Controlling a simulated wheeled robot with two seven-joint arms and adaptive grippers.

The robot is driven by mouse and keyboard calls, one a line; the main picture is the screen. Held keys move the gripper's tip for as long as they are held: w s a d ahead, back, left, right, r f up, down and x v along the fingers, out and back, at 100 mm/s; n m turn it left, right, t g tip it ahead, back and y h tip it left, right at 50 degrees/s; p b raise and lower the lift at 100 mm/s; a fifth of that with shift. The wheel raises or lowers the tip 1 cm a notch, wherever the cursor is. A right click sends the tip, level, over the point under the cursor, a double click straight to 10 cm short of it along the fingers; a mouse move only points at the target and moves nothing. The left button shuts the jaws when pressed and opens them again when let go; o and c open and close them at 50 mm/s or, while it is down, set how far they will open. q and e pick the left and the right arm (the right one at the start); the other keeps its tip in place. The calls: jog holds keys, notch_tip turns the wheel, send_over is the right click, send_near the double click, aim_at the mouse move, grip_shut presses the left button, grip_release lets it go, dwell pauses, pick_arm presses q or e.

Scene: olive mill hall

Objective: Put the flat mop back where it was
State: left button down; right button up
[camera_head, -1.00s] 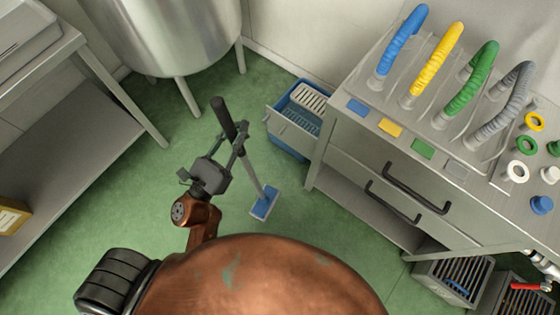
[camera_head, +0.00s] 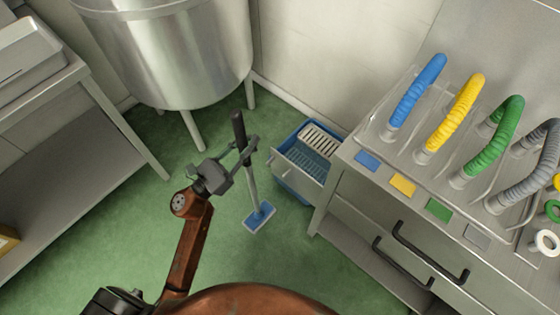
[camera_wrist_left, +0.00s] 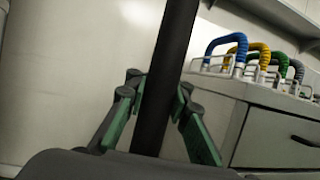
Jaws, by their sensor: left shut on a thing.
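The flat mop has a dark grip, a grey pole (camera_head: 252,187) and a blue flat head (camera_head: 259,217) low over or on the green floor; I cannot tell if it touches. My left gripper (camera_head: 245,150) is shut around the dark upper part of the pole. In the left wrist view the dark handle (camera_wrist_left: 165,75) stands between the two fingers (camera_wrist_left: 155,105), slightly tilted. A blue bucket (camera_head: 309,155) with a pale grated insert stands just right of the mop, against the cabinet. My right gripper is not in view.
A steel tank (camera_head: 170,50) on legs stands behind. A steel cabinet (camera_head: 345,195) with drawers and blue, yellow, green and grey hoses is at right. A steel table (camera_head: 80,130) is at left. Green floor (camera_head: 110,235) is open between them.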

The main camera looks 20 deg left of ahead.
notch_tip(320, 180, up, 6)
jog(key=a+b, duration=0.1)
jog(key=b, duration=0.1)
pick_arm(q)
jog(key=w+d+f+b, duration=0.5)
jog(key=w+f, duration=0.5)
jog(key=f, duration=0.2)
jog(key=shift+w+b, duration=0.3)
jog(key=shift+b, duration=0.1)
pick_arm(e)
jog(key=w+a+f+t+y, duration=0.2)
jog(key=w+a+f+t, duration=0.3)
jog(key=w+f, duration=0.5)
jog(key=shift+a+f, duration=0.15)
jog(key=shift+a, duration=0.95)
pick_arm(q)
jog(key=shift+d, duration=0.1)
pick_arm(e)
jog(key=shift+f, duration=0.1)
